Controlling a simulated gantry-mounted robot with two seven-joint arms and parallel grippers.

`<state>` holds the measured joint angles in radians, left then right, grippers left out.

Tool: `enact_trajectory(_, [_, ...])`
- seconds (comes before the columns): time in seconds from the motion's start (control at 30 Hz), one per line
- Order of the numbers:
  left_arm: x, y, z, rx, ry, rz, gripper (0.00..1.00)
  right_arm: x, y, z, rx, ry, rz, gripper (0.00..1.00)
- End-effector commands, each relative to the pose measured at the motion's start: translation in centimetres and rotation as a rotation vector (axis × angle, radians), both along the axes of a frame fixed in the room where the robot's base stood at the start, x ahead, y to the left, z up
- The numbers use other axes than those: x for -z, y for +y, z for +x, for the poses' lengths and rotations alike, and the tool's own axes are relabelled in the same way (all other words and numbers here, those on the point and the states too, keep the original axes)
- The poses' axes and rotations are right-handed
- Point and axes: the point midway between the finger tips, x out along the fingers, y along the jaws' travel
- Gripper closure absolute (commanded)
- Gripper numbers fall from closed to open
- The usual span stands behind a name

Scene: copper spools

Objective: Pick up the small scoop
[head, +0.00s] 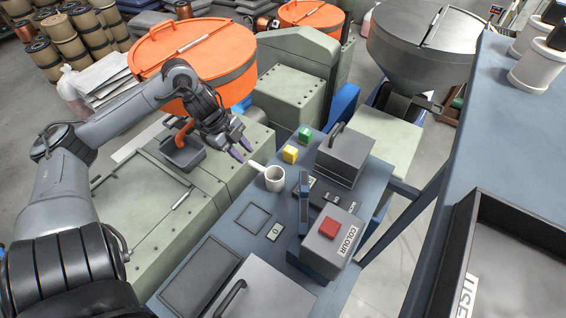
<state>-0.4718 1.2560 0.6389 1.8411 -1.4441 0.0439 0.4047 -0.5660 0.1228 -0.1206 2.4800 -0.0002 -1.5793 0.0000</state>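A small white scoop (274,180), cup-shaped with a short straight handle, stands on the blue-grey workbench (240,190). Its handle points up and left, toward my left gripper. My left gripper (242,150) is above and to the left of the scoop, near the handle's end. Its two fingers are apart with nothing between them, and it appears clear of the scoop. A second scoop-like thing with an orange handle (184,132) is in a dark grey bin (186,158) at the left. My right gripper is not in view.
A large orange-lidded drum (190,65) is behind my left arm.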

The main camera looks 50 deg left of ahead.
Motion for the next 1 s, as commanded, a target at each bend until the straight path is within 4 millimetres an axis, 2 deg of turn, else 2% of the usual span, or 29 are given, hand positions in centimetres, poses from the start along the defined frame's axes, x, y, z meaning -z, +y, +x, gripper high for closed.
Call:
enact_trajectory(0.4, [4.1, -1.3, 1.4, 0.000, 0.001, 0.001, 0.66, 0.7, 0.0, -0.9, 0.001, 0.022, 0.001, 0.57])
enact_trajectory(0.77, [5.6, -1.8, 1.9, 0.001, 0.001, 0.001, 0.66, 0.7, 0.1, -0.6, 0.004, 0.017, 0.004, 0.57])
enact_trajectory(1.0, [7.7, -2.4, 2.9, 0.002, 0.000, 0.004, 0.66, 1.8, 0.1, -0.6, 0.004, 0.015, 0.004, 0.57])
